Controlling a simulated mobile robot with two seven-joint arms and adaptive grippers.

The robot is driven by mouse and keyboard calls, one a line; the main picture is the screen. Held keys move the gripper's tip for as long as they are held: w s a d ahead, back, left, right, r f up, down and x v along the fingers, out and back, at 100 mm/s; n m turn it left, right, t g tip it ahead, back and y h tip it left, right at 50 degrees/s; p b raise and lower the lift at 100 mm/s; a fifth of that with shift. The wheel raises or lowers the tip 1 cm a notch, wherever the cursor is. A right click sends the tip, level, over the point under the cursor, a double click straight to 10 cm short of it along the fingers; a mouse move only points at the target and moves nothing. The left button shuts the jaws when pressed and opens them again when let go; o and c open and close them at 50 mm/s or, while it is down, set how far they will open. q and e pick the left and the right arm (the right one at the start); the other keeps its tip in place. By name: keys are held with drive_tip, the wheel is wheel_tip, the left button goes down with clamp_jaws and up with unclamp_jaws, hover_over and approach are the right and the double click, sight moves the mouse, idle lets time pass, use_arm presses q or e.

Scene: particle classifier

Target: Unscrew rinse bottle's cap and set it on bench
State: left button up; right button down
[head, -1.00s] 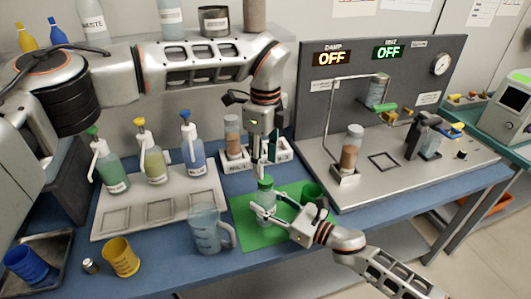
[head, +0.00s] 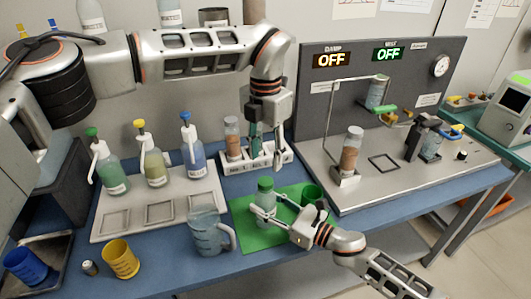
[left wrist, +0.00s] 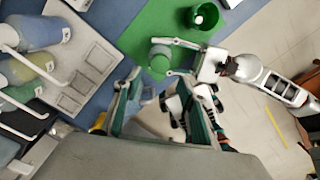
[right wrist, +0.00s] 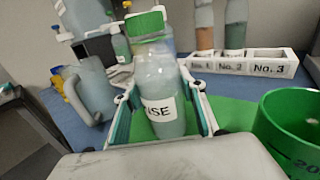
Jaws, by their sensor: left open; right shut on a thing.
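The rinse bottle (head: 264,213) stands upright on the green mat (head: 248,238), with its green cap (head: 265,184) on top. The right wrist view shows the bottle (right wrist: 163,95) close up, its label partly readable, and the cap (right wrist: 145,25) seated on the neck. My right gripper (head: 264,212) is shut around the bottle's body. My left gripper (head: 266,155) is open and empty, pointing down, above and behind the cap. The left wrist view shows the cap (left wrist: 160,60) beyond its open fingers (left wrist: 158,80), apart from them.
A green cup (head: 312,195) stands right of the bottle. A clear jug (head: 207,232) is to its left. A numbered rack (head: 245,163) is behind, near my left fingers. Pump bottles (head: 155,165) stand on a tray at left. Bare mat lies in front of the bottle.

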sight(265, 181)
use_arm(q)
drive_tip(key=shift+r+m, duration=0.1)
drive_tip(key=shift+m, duration=0.7)
drive_tip(key=shift+f+m, duration=0.3)
wheel_tip(265, 181, down, 7)
drive_tip(key=shift+f, duration=0.2)
clamp_jaws()
drive_tip(key=shift+r, duration=0.3)
drive_tip(key=shift+r, duration=0.85)
